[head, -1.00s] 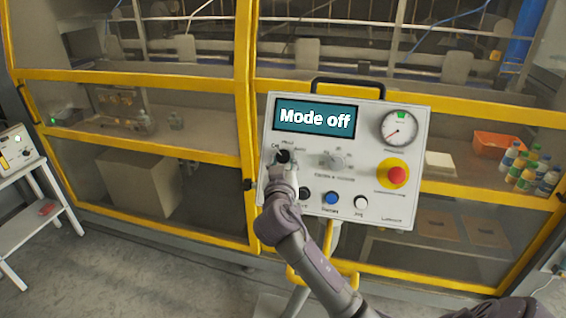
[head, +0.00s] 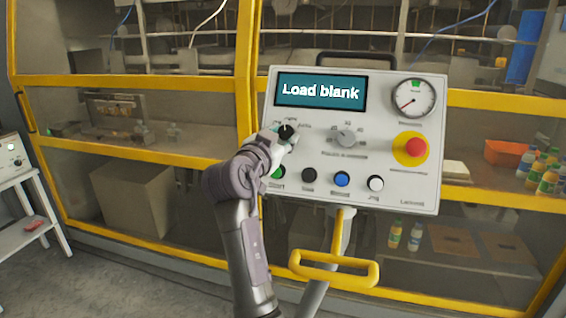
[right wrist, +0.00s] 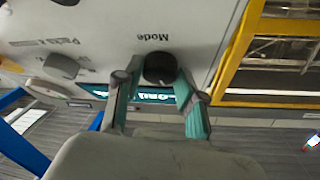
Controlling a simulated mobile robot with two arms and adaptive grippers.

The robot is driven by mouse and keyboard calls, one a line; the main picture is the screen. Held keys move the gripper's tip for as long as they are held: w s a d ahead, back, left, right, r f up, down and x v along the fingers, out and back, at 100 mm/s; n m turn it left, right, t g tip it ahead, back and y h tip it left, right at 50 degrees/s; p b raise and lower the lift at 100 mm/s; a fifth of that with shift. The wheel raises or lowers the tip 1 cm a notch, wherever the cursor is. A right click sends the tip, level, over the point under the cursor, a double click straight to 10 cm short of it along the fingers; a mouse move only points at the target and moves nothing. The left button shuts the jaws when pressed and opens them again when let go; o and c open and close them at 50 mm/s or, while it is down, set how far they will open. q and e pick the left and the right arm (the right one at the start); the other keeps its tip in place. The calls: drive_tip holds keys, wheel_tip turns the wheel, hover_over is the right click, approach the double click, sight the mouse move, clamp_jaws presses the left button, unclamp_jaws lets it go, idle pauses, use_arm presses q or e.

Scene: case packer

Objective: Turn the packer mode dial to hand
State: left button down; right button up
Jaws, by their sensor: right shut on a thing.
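The packer mode dial is a black knob (head: 287,131) at the upper left of the white control panel (head: 375,185). My right gripper (head: 279,138) reaches it from below left and is shut on it, covering part of its printed labels. In the right wrist view the black mode dial (right wrist: 159,68) sits between my two fingertips, under the upside-down word "Mode". The panel's screen (head: 320,91) reads "Load blank". I cannot read which label the dial points to. My left gripper is not in view.
A grey dial (head: 346,138) is right of the mode dial, and a red emergency button (head: 415,147) is farther right. A row of green, black, blue and white buttons (head: 342,179) runs below. A yellow handle (head: 335,274) juts out under the panel.

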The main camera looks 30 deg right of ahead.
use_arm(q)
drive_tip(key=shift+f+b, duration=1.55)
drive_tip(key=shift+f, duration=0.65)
use_arm(e)
drive_tip(key=shift+w+a+m+g, duration=0.15)
drive_tip(key=shift+m+g, duration=0.85)
drive_tip(key=shift+m, duration=0.7)
drive_tip(key=o, duration=1.1)
drive_tip(key=shift+o, duration=0.2)
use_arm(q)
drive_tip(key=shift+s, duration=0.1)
use_arm(e)
wheel_tip(320, 180, up, 10)
